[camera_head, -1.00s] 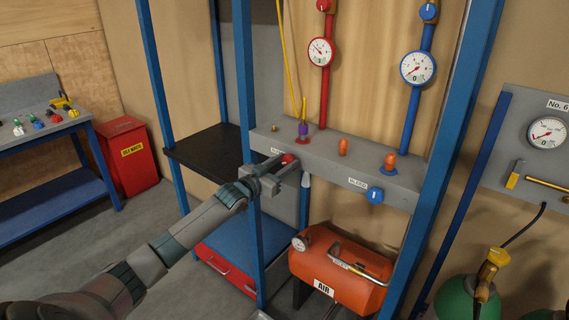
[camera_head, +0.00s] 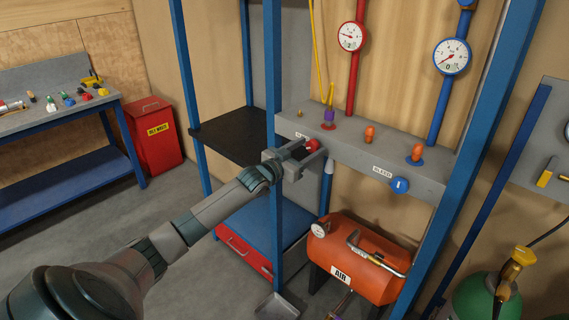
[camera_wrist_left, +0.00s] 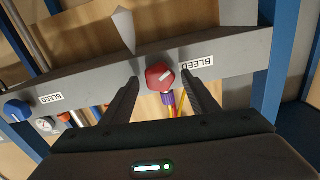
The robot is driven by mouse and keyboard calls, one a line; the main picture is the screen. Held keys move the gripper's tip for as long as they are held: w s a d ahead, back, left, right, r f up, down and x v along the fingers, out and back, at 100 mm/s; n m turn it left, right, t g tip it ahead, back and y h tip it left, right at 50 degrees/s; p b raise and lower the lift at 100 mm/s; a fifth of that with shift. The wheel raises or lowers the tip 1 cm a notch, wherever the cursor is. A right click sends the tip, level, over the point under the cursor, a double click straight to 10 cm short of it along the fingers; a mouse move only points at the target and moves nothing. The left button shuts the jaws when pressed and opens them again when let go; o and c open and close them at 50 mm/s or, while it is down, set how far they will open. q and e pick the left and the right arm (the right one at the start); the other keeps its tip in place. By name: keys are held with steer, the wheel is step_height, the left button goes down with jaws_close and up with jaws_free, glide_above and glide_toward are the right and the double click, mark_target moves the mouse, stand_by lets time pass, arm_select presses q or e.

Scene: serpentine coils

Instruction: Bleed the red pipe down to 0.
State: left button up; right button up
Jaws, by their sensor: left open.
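The red pipe (camera_head: 352,85) runs down the wall at the back, with a round white gauge (camera_head: 349,37) on it. Its needle points to the left side of the dial; the figures are too small to read. The red bleed knob (camera_head: 312,145) sits on the front of the grey beam, beside a BLEED label. In the left wrist view the red knob (camera_wrist_left: 160,77), with a white pointer mark, lies between the fingertips. My left gripper (camera_head: 314,149) is open, one finger on each side of the knob, with gaps visible in the wrist view. My right gripper is not in view.
A blue knob (camera_head: 399,186) and blue pipe (camera_head: 439,112) with its own gauge (camera_head: 452,57) are to the right. A blue post (camera_head: 274,80) stands close to my left wrist. Below are an orange air tank (camera_head: 342,268) and a red drawer (camera_head: 243,255).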

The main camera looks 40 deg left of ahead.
arm_select(q)
steer(key=s+a+b, duration=0.1)
steer(key=s+b, duration=0.4)
steer(key=s, duration=1.2)
steer(key=shift+a+b, duration=0.2)
steer(key=shift+b, duration=0.2)
steer(key=shift+f, duration=0.1)
